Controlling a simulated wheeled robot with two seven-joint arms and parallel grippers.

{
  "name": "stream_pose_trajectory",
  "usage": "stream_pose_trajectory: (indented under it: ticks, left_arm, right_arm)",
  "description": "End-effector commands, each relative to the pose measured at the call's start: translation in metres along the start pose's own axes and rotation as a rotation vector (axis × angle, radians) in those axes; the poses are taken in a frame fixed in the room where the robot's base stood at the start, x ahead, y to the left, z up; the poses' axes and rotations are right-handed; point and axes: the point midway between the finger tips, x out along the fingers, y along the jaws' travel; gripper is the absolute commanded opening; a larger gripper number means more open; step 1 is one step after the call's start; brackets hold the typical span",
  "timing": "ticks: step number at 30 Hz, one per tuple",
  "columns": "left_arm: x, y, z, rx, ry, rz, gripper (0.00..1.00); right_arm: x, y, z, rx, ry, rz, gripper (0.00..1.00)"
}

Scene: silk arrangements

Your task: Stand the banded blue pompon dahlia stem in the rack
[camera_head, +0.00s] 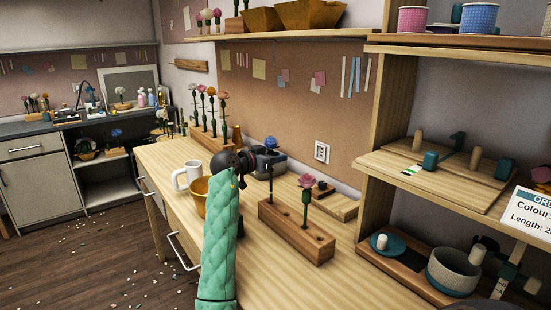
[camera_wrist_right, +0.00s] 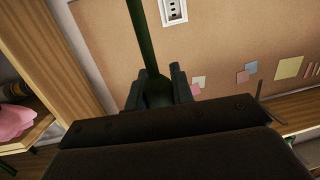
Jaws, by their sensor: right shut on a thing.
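My right gripper (camera_head: 257,160) is raised over the workbench, beside the back of the near rack. It is shut on the green stem of the blue pompon dahlia (camera_head: 271,142). The stem (camera_wrist_right: 147,38) runs between the two fingers in the right wrist view; the flower head is outside that view, and I cannot make out a band. The near wooden rack (camera_head: 312,247) is a long block with holes in its top; a pink flower (camera_head: 306,182) stands upright in it. The held stem is apart from the rack's front part. My left gripper is not in view.
A white mug (camera_head: 187,176) and a yellow pot (camera_head: 200,196) stand left of my gripper. A grey device (camera_head: 265,165) is behind it. Another rack with several flowers (camera_head: 208,130) stands farther back. Shelves (camera_head: 425,172) rise at right. The bench front is clear.

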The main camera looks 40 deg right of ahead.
Motion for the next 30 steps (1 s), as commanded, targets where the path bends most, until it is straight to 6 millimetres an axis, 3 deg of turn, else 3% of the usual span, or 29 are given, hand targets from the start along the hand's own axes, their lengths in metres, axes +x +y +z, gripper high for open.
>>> stream_pose_trajectory:
  ticks: [30]
  left_arm:
    - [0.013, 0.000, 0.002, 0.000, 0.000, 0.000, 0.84]
  right_arm:
    - [0.005, 0.001, 0.018, -0.003, 0.000, 0.003, 0.00]
